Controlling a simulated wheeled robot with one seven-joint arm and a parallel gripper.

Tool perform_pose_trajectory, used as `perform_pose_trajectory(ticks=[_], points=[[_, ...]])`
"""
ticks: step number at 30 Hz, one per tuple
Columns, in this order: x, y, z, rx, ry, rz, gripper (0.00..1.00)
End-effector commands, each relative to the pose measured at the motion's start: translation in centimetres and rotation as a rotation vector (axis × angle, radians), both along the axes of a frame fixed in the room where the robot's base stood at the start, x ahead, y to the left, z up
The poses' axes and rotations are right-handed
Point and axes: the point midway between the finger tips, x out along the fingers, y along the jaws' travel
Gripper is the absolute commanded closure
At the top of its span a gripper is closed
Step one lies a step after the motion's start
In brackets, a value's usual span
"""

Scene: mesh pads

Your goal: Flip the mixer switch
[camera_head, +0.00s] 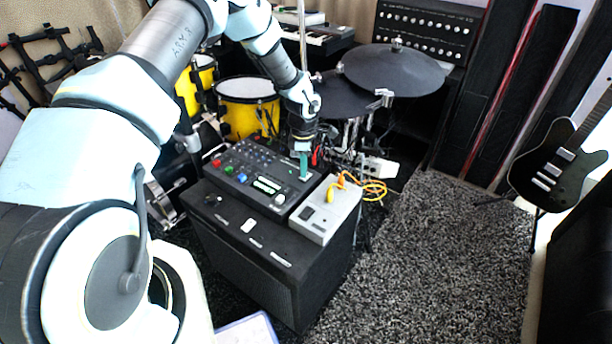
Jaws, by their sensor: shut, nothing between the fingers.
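A black mixer (262,183) with knobs, coloured buttons and a small lit display lies on top of a black speaker cabinet. My gripper (304,172) points down at the right end of the mixer's panel. Its teal fingers are shut with nothing between them. Its tip is at or just above the panel; I cannot tell whether it touches. No single switch can be made out at this size, and the spot under the fingertips is hidden.
A grey box (328,212) with an orange cable (372,188) sits right of the mixer. Behind are yellow drums (247,110) and dark cymbal pads (394,72). A black guitar (556,165) stands at the right. The grey carpet (440,260) is clear.

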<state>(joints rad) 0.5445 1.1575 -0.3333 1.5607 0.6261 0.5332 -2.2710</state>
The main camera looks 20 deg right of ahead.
Motion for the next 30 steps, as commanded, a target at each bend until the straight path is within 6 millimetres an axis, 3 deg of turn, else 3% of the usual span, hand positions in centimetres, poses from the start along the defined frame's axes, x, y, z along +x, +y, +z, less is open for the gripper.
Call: perform_pose_trajectory(ticks=[22, 30], points=[[0.0, 0.0, -1.2, 0.0, 0.0, -0.001, 1.0], [0.0, 0.0, 0.4, 0.0, -0.001, -0.001, 1.0]])
